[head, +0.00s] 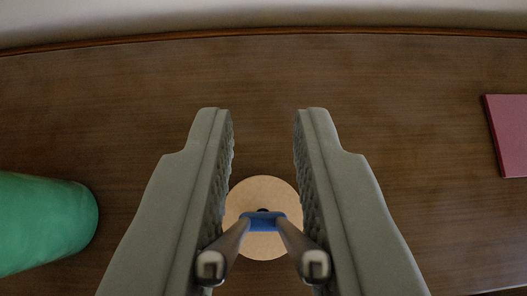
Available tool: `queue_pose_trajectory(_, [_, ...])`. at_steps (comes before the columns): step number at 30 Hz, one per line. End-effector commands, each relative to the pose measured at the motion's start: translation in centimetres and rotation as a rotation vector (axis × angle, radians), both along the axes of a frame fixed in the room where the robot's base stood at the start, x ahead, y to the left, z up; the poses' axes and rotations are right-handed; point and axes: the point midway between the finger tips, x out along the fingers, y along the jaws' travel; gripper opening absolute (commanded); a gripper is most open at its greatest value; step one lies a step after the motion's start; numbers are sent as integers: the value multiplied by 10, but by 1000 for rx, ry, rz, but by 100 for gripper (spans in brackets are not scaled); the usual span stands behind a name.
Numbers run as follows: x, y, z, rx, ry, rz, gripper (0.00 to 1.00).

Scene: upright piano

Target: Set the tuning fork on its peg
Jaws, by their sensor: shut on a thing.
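My gripper (264,115) reaches in from the bottom of the head view, its two grey ridged fingers on either side of the tuning fork. It is shut on the fork's two metal prongs, whose square ends face the camera. The tuning fork (263,222) has a blue yoke joining the prongs, and points away from me, down toward the wood. Behind the yoke is a round pale wooden disc (264,187) with a small dark spot at its middle, partly covered by the yoke. The fork's stem and any peg are hidden, so I cannot tell whether they touch.
The dark brown wooden top (130,110) spreads around the disc. A green rounded object (45,222) lies at the left edge, and a dark red flat object (508,135) at the right edge. A pale wall (260,16) runs along the top. The wood beyond the fingers is clear.

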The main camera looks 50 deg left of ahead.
Motion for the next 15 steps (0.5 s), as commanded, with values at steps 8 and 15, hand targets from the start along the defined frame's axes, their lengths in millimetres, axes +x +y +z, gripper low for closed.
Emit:
queue_pose_trajectory(8, [0, 0, -3, 0, 0, 0, 0])
queue_pose_trajectory(15, [0, 0, -3, 0, 0, 0, 36])
